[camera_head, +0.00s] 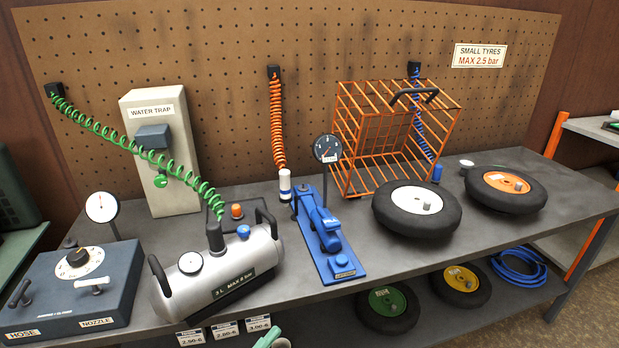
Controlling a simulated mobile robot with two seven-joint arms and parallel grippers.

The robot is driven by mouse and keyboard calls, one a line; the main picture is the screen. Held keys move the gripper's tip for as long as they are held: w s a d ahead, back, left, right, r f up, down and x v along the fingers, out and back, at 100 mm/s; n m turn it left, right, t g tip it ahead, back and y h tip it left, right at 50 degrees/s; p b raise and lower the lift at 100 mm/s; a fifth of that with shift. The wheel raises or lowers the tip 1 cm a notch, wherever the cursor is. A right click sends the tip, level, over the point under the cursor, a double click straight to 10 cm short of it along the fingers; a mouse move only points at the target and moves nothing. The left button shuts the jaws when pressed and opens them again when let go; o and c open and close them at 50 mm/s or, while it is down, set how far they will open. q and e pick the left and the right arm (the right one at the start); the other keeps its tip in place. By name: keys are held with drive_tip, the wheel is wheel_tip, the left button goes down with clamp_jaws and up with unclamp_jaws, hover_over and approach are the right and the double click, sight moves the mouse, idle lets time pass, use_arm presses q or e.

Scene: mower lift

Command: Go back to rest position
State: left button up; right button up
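Neither of my grippers shows in the head view. The task names no object. A grey workbench (370,262) stands in front of me. On it a silver air tank (222,272) lies with a green coiled hose (137,147) running from the pegboard to its top. A blue foot pump (325,235) with a round gauge stands right of the tank. An orange wire cage (350,140) stands behind a white-hubbed wheel (417,207) and an orange-hubbed wheel (505,188), which lie flat.
A dark blue box with a dial (70,290) stands at the left front. A water trap unit (160,152) stands at the back. The lower shelf holds a green-hubbed wheel (388,306), a yellow-hubbed wheel (460,284) and a blue hose coil (519,267). A shelf rack stands at the right.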

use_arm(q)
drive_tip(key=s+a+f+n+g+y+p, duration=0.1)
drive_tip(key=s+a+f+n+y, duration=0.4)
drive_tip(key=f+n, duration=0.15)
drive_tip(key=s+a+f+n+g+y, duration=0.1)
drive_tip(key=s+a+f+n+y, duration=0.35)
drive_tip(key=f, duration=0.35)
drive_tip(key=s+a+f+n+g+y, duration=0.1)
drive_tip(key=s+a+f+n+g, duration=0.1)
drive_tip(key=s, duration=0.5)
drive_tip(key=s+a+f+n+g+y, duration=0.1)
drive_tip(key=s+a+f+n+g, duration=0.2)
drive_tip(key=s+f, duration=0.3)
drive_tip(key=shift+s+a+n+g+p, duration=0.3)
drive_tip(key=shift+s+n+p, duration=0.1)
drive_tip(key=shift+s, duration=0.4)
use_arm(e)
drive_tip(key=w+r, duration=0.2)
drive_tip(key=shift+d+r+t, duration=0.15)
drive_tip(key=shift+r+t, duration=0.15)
